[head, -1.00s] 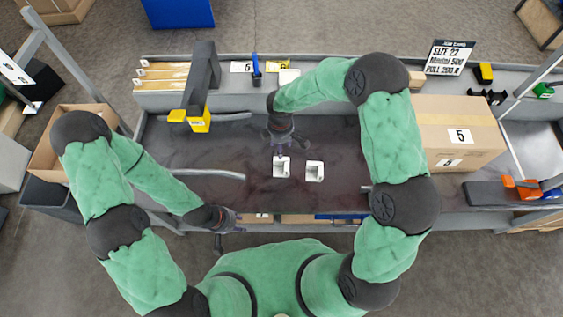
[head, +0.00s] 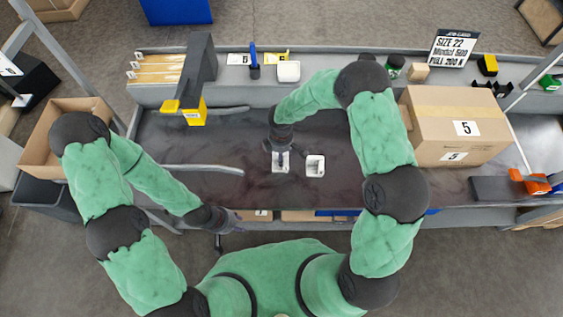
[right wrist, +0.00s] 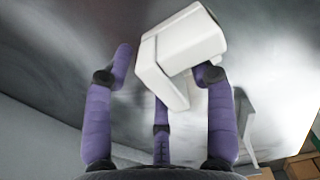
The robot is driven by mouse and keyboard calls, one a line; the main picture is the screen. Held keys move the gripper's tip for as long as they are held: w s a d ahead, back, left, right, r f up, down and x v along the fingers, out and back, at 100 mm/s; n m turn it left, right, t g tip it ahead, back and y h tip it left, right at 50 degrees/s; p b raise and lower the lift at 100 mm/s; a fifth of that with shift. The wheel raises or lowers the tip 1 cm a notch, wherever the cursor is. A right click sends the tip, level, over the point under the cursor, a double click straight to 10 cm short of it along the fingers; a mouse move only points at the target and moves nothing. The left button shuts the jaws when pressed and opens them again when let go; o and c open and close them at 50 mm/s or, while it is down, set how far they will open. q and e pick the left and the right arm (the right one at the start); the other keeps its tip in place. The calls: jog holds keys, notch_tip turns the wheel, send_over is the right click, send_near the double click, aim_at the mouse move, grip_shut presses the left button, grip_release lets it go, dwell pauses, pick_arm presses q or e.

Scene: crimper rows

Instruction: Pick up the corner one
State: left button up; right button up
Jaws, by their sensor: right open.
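Two small white pieces lie side by side on the dark worktop. The left piece (head: 280,166) is under my right gripper (head: 281,153), which partly covers it. The right piece (head: 315,166) is uncovered. In the right wrist view, a white, angular piece (right wrist: 182,52) with a folded, L-like outline sits between the spread purple fingers of my right gripper (right wrist: 165,70). The gripper is open, and I cannot tell whether the fingers touch it. Another white piece (right wrist: 244,108) shows partly behind the right finger. My left gripper (head: 230,221) is near the bench's front edge; its finger opening is unclear.
A closed cardboard box (head: 455,125) marked 5 stands right of my right arm. A sign (head: 452,48) and a white container (head: 288,71) are along the back. The worktop (head: 215,145) left of the pieces is mostly clear.

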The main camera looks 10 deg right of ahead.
jog(key=c, duration=0.8)
jog(key=shift+r, duration=0.15)
